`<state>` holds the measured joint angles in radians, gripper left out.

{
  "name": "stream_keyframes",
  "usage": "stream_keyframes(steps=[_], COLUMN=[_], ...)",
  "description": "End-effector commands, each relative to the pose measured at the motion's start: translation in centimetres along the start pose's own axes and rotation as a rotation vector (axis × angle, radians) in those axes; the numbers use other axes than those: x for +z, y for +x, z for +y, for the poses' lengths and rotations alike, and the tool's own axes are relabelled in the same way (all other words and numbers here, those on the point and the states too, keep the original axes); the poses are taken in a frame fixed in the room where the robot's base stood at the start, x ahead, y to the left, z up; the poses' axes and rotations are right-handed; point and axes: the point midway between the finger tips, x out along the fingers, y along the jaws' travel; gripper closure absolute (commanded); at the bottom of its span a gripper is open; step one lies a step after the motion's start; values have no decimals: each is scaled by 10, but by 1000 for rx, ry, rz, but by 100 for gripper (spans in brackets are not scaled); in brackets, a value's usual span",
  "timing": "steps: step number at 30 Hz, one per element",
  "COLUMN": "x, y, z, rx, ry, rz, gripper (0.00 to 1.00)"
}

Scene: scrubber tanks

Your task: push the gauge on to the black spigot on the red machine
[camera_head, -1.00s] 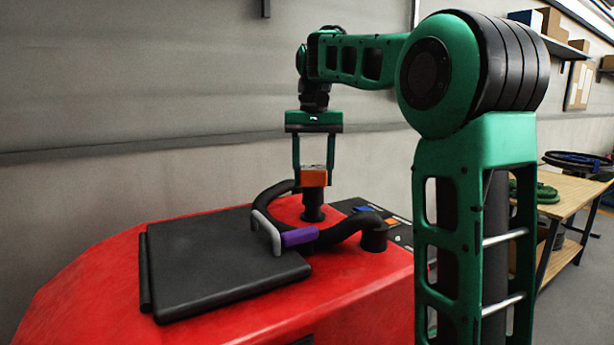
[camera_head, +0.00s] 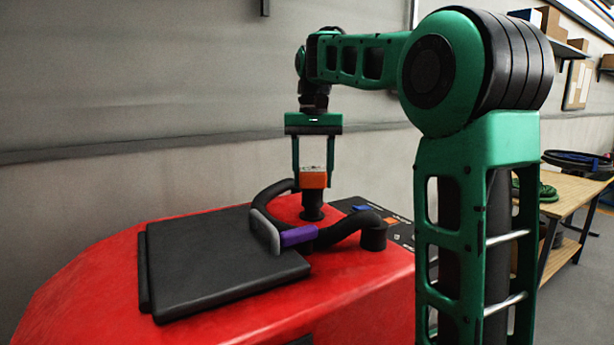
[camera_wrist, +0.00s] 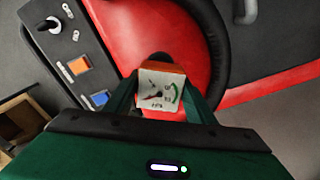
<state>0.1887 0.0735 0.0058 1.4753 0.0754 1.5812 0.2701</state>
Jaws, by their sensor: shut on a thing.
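The gauge (camera_head: 313,180) is a small orange block with a white dial face. In the wrist view the dial (camera_wrist: 160,91) faces the camera, with a dark needle and a green arc. My gripper (camera_head: 313,176) points down, shut on the gauge, with one finger on each side. The black spigot (camera_head: 312,204) stands upright on the red machine (camera_head: 350,285), directly under the gauge. The gauge's underside appears to meet the spigot's top. The gauge hides the join, so I cannot tell how far on it sits.
A black curved tube (camera_head: 345,226) with a purple section (camera_head: 298,236) and a grey piece (camera_head: 264,231) bends close around the spigot. A flat black lid (camera_head: 215,260) lies left. A control panel (camera_wrist: 70,50) with orange and blue switches is alongside. A wooden table (camera_head: 570,195) stands right.

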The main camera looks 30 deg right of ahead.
Motion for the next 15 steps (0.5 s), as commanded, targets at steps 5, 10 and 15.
stream_keyframes(steps=[5,10,15], x=[0,0,0], y=[4,9,14], z=[0,-1,0], rx=[0,1,1], ry=[0,-1,-1], rz=[1,-1,-1], gripper=[73,73,73])
